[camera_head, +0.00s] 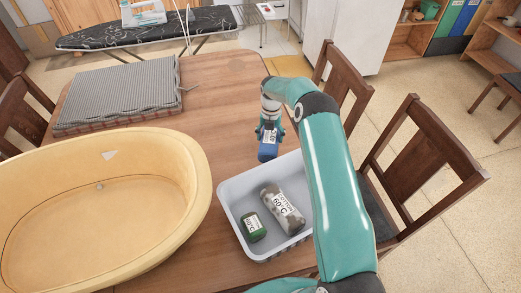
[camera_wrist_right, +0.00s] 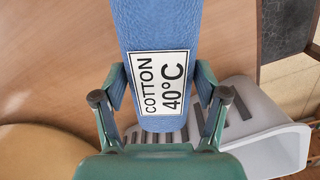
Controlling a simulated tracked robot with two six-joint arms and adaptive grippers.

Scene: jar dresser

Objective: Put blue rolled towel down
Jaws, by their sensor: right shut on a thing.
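The blue rolled towel (camera_head: 268,150) hangs in my right gripper (camera_head: 269,131), above the table near the far edge of the grey bin. In the right wrist view the blue towel (camera_wrist_right: 158,28) shows its white "COTTON 40°C" label, and the fingers of my right gripper (camera_wrist_right: 162,98) are shut on its two sides. The grey bin (camera_head: 232,186) stands on the wooden table (camera_head: 222,83) and holds a green roll (camera_head: 252,227) and a grey-and-white patterned roll (camera_head: 283,208) labelled "COTTON 60°C". My left gripper is not in view.
A large yellow tub (camera_head: 100,204) stands left of the bin. A folded grey striped cushion (camera_head: 122,92) lies at the back left of the table. Wooden chairs (camera_head: 425,165) stand on the right. The table between cushion and bin is clear.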

